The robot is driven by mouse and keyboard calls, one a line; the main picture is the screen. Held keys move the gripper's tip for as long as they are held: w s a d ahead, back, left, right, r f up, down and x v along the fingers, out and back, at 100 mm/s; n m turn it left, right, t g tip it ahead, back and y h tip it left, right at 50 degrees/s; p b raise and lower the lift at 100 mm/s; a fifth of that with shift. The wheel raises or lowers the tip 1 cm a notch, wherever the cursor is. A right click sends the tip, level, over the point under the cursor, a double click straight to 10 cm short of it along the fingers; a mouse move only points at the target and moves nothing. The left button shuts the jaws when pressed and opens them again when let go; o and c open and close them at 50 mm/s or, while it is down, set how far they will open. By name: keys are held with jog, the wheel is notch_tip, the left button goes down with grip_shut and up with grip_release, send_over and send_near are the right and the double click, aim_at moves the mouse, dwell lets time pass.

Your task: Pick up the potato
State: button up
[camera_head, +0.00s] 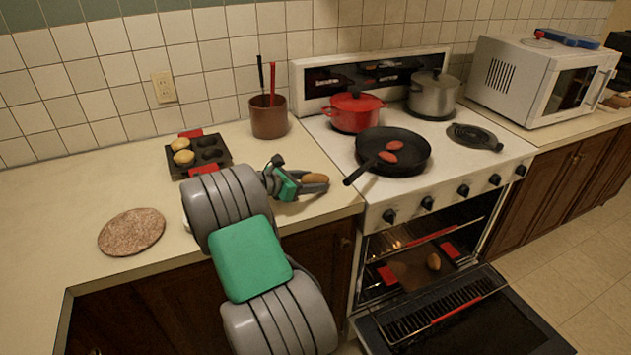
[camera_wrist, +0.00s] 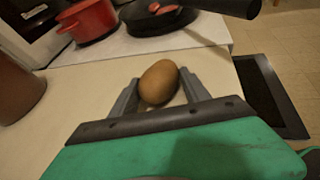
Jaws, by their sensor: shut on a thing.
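The potato (camera_wrist: 159,82) is brown and oval. In the wrist view it sits between the two fingers of my gripper (camera_wrist: 160,88), with a finger against each side. In the head view the potato (camera_head: 315,178) shows at the tip of my gripper (camera_head: 312,184), over the counter just left of the stove. My gripper is shut on it. I cannot tell from these views whether the potato is clear of the counter top.
A muffin tin (camera_head: 212,152) and a brown utensil pot (camera_head: 268,118) stand behind my arm. A round board (camera_head: 131,231) lies left. On the stove are a black pan (camera_head: 410,145), red pot (camera_head: 352,112) and steel pot (camera_head: 433,97). The oven door (camera_head: 470,325) hangs open.

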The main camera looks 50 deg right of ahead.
jog(key=shift+c, duration=1.3)
